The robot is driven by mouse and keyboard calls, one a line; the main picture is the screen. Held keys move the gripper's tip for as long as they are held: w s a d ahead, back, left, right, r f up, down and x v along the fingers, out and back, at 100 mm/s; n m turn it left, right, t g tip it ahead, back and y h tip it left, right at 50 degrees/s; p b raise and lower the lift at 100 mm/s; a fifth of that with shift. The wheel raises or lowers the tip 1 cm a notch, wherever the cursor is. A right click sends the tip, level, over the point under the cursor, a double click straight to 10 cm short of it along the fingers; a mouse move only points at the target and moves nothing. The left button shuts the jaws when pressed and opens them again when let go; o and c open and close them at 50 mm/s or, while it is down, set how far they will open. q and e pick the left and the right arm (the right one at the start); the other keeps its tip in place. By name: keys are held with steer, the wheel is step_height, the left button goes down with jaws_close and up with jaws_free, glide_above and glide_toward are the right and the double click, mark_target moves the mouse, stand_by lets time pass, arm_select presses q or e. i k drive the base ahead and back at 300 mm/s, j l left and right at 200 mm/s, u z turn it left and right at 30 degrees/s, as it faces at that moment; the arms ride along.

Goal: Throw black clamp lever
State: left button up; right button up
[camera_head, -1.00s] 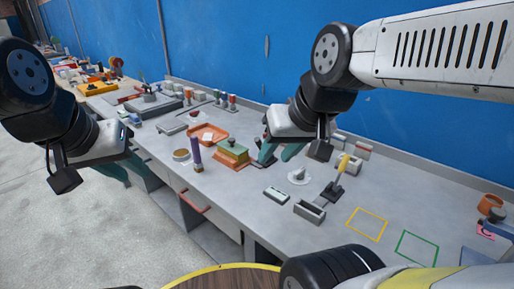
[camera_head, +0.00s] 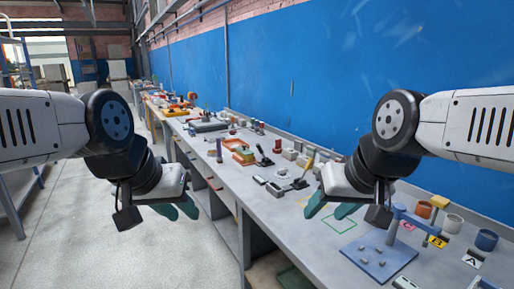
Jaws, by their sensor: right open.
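A small device with an upright black lever (camera_head: 262,154) stands on the long grey workbench (camera_head: 245,185), near the middle of the view; its details are too small to tell. My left gripper (camera_head: 178,208) hangs over the aisle, left of the bench's front edge, with its teal fingers apart and nothing between them. My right gripper (camera_head: 330,208) is open and empty in front of the bench's right part, to the right of the black lever. Neither gripper touches the lever.
A yellow-handled lever (camera_head: 309,164) stands right of the black one. An orange tray (camera_head: 235,143) and a purple post (camera_head: 219,147) stand further left. The floor aisle (camera_head: 130,255) is clear.

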mark_target(258, 146)
steer(key=k+l, duration=0.2)
steer(key=z, duration=0.65)
steer(key=i+j+z, duration=0.45)
steer(key=j, duration=0.25)
steer(key=j+z, duration=0.25)
steer(key=i+j, duration=0.15)
steer(key=j, duration=0.3)
steer(key=i+j+z, duration=0.1)
steer(key=j, duration=0.35)
steer(key=i+j, duration=0.15)
steer(key=j, duration=0.3)
steer(key=i+j, duration=0.1)
steer(key=j, duration=0.35)
steer(key=i+j+z, duration=0.1)
steer(key=j, duration=0.4)
steer(key=i+j, duration=0.15)
steer(key=j, duration=0.3)
steer(key=i+j+z, duration=0.1)
steer(key=j, duration=0.35)
